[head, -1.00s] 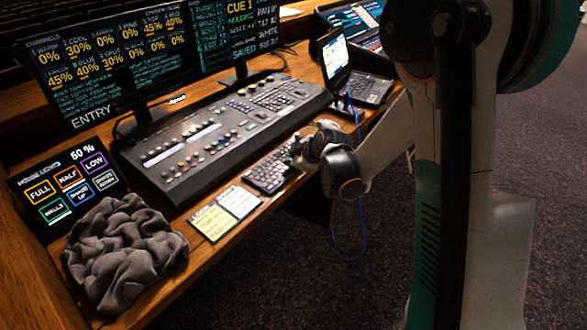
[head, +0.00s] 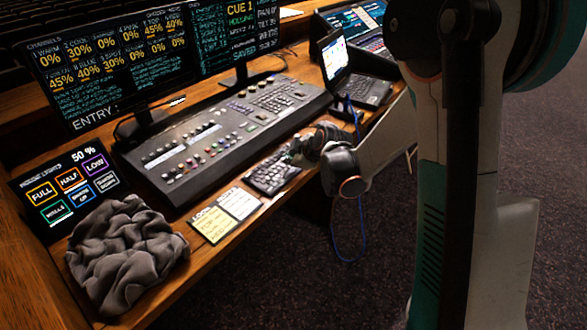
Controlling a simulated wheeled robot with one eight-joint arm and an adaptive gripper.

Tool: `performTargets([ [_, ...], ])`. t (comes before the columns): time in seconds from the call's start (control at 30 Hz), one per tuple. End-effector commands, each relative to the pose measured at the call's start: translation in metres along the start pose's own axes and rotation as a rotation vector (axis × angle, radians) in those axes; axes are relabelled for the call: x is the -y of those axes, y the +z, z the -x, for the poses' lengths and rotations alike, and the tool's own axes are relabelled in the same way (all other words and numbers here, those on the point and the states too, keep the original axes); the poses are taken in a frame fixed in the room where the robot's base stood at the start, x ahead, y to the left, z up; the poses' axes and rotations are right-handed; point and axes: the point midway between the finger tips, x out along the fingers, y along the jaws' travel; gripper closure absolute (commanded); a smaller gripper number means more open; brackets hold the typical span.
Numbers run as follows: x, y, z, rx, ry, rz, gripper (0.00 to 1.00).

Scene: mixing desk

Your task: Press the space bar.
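A small black keyboard (head: 268,177) lies on the wooden desk in front of the mixing console. Its near right part is partly hidden by my gripper, and I cannot make out the space bar. My gripper (head: 296,157) is at the right end of the keyboard, low over the keys. Its fingers are small and dark in this view; I cannot tell whether they are open or shut, nor whether they touch a key.
The mixing console (head: 222,139) stands behind the keyboard. Paper notes (head: 227,214) lie to its left, beyond them a grey cloth (head: 127,250) and a touch panel (head: 69,188). A laptop (head: 352,80) stands to the right, with a blue cable (head: 364,225) hanging down.

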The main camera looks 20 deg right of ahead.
Motion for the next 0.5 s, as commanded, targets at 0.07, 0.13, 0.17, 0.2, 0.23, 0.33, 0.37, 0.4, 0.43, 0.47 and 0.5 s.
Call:
performTargets([
  [0.07,0.000,0.000,0.000,0.000,0.000,0.000,1.00],
  [0.13,0.000,0.000,0.000,0.000,0.000,0.000,1.00],
  [0.17,0.000,0.000,0.000,0.000,0.000,0.000,1.00],
  [0.2,0.000,0.000,0.000,0.000,0.000,0.000,1.00],
  [0.23,-0.001,-0.001,0.001,0.000,0.000,0.000,1.00],
  [0.33,-0.004,-0.004,0.005,0.000,0.000,0.000,1.00],
  [0.37,-0.005,-0.005,0.007,0.000,0.000,0.000,1.00],
  [0.4,-0.007,-0.007,0.009,0.000,0.000,0.000,1.00],
  [0.43,-0.009,-0.008,0.011,0.000,0.000,0.000,1.00],
  [0.47,-0.010,-0.010,0.013,0.000,0.000,0.000,1.00],
  [0.5,-0.012,-0.012,0.016,0.000,0.000,0.000,1.00],
])
